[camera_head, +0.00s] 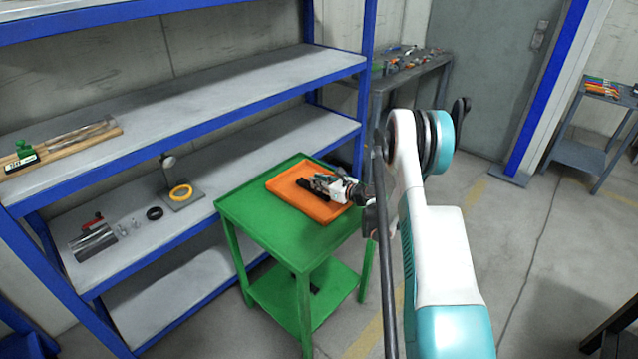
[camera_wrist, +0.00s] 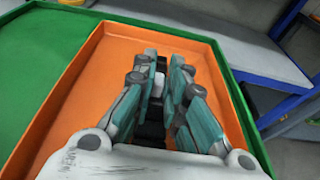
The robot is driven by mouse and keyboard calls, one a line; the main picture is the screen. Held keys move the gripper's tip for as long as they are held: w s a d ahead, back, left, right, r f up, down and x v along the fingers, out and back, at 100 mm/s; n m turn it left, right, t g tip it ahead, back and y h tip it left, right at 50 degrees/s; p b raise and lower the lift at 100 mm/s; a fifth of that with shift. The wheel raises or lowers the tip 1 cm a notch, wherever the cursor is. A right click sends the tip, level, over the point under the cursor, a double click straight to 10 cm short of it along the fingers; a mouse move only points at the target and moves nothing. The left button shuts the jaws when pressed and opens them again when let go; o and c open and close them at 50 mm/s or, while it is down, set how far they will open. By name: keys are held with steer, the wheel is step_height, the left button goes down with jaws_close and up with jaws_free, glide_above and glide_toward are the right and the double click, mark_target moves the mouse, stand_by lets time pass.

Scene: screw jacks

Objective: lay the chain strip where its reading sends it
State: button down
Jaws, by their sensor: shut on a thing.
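An orange tray (camera_head: 279,184) lies on the green table; in the wrist view its floor (camera_wrist: 105,70) fills the middle. My gripper (camera_head: 318,184) is low over the tray, pointing down into it, and it shows in the wrist view (camera_wrist: 162,75) with teal finger pads close together. Its fingers are shut on a dark strip (camera_wrist: 154,112), which I take to be the chain strip; only short dark pieces show between the pads.
The green table (camera_head: 250,211) has bare top left of the tray. Cluttered benches stand behind.

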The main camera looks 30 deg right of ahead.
steer(key=c, duration=1.6)
jaws_free()
steer(key=shift+s+d+r, duration=0.1)
steer(key=shift+s+r, duration=0.05)
steer(key=p+v, duration=0.3)
steer(key=v, duration=0.7)
steer(key=shift+s+d+r+p, duration=0.1)
steer(key=shift+s+p, duration=0.05)
steer(key=shift+p, duration=0.25)
steer(key=shift+s+d, duration=0.15)
steer(key=shift+s, duration=0.5)
